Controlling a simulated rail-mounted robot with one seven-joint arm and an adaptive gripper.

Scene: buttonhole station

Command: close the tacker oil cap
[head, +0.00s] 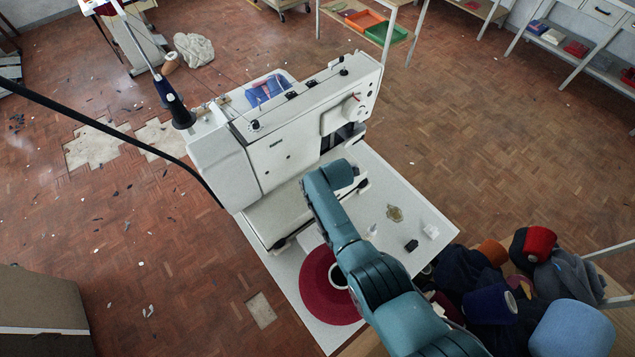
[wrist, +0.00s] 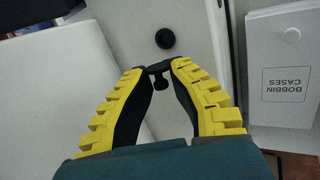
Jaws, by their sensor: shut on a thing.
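In the wrist view, my gripper (wrist: 159,68) has yellow ribbed fingers with black pads. Its tips are shut on a small black piece (wrist: 159,81) with a rounded end that looks like a cap or knob; I cannot tell whether it is the oil cap. A round black fitting (wrist: 165,38) sits on a pale surface just beyond the fingertips, apart from the held piece. In the head view, the large cream sewing machine (head: 290,130), probably the tacker, stands on a white table (head: 405,190). My arm reaches to its near right side, and my fingers are hidden there.
A white box labelled BOBBIN CASES (wrist: 288,85) stands right of the fingers. A dark red round disc (head: 318,290) lies beside my arm. A small black block (head: 411,245) is on the table. Yarn cones (head: 490,303) and cloth crowd the lower right.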

